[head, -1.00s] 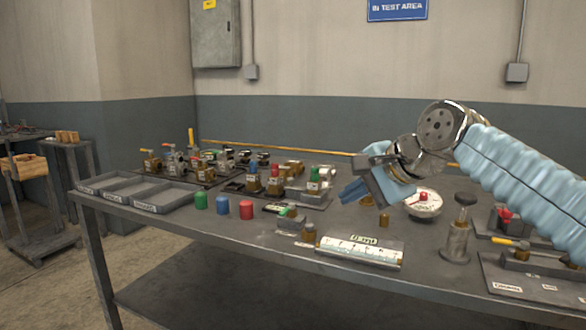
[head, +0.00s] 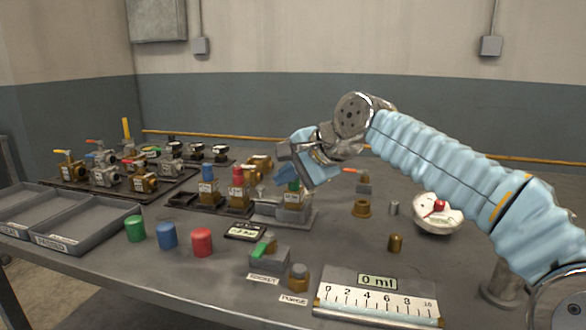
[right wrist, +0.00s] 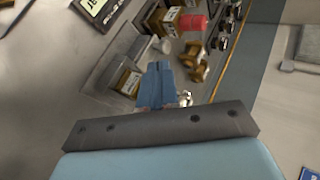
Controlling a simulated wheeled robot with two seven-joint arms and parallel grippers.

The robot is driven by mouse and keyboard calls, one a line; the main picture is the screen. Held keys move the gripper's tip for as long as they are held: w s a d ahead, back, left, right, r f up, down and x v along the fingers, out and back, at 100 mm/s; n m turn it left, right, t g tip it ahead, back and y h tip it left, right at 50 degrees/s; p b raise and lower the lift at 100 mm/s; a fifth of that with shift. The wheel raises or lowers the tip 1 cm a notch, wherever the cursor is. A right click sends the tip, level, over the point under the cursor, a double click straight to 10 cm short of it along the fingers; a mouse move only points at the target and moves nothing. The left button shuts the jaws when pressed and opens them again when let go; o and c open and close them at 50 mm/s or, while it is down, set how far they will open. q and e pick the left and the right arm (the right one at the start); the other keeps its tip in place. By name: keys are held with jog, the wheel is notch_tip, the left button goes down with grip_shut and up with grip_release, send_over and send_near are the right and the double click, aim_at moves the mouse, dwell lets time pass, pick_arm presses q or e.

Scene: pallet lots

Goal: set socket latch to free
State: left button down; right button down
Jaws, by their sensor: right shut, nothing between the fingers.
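My right gripper (head: 284,178) has blue fingers and is shut and empty. It hovers behind and above the green lever, close to a green-capped brass valve (head: 292,196). In the right wrist view the shut blue fingers (right wrist: 160,82) point toward blurred brass valves. My left gripper is out of view.
Beside the lever block is a brass plug (head: 298,278) with its own label. A ruled scale plate (head: 377,312) reads 0 ml. A round gauge (head: 437,213) is at right. Red, blue and green caps (head: 202,242) and grey trays (head: 85,238) are at left.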

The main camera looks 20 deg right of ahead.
aim_at(263, 190)
jog(key=shift+x, duration=2.35)
